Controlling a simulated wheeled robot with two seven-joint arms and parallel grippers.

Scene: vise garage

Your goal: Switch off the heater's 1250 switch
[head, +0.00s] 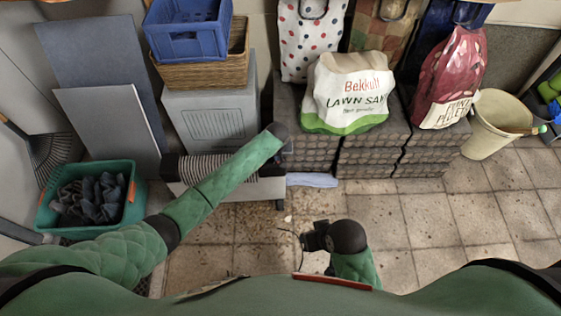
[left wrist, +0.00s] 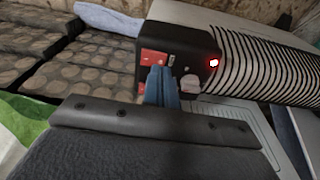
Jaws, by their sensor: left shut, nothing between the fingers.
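Switch markings are too small to read. My left gripper (left wrist: 161,85) is shut and empty, its blue fingertips at the panel over the red switch area, hiding part of it. Whether they touch cannot be told. My right gripper (head: 312,238) is low over the floor, away from the heater; its fingers are unclear.
Stacked pavers (head: 365,155) stand right of the heater, bearing a lawn sand bag (head: 347,90). A grey cabinet (head: 212,115) is behind the heater, and a teal crate (head: 130,205) of gloves is to its left. The tiled floor (head: 430,215) at right is clear.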

